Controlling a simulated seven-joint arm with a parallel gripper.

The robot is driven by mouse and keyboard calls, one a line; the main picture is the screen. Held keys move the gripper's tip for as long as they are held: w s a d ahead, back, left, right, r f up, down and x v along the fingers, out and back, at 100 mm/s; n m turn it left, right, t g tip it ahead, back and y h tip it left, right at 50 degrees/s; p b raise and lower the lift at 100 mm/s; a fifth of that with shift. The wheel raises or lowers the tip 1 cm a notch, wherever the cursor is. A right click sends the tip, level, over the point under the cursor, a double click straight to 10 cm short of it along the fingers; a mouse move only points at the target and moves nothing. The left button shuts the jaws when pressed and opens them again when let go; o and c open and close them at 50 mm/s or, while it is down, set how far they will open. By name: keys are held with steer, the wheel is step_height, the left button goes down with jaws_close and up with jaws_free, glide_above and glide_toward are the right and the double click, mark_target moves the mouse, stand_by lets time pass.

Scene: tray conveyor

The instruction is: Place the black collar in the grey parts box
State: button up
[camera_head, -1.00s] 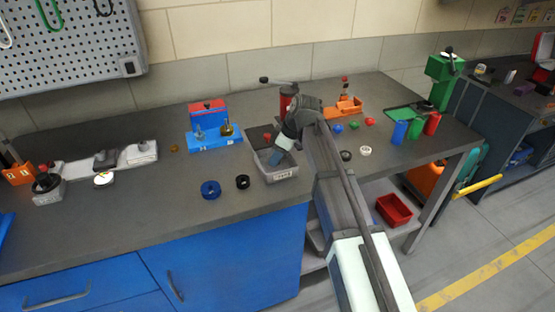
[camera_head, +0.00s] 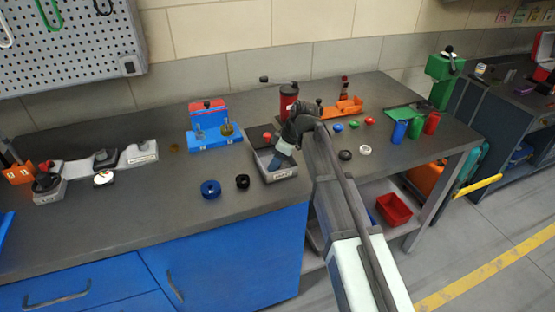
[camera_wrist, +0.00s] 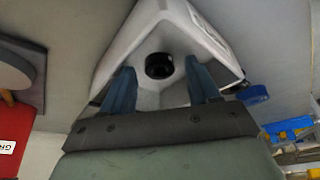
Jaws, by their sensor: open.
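The grey parts box (camera_head: 284,174) stands on the bench in the head view, and its pale inside fills the middle of the wrist view (camera_wrist: 205,45). A black collar (camera_wrist: 159,66) lies inside the box in the wrist view, between and beyond my fingertips. My gripper (camera_wrist: 163,78) is open, its two blue fingers apart with nothing held between them. In the head view my gripper (camera_head: 279,160) points down into the box, and the collar inside is hidden there. Another black ring (camera_head: 242,181) lies on the bench left of the box.
A blue ring (camera_head: 210,188) lies farther left. A blue fixture (camera_head: 214,141) and a dark red grinder (camera_head: 288,98) stand behind. Right of my arm lie a dark ring (camera_head: 345,155) and a white ring (camera_head: 365,149).

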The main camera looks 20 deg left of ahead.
steer(key=v, duration=1.2)
steer(key=shift+r, duration=0.2)
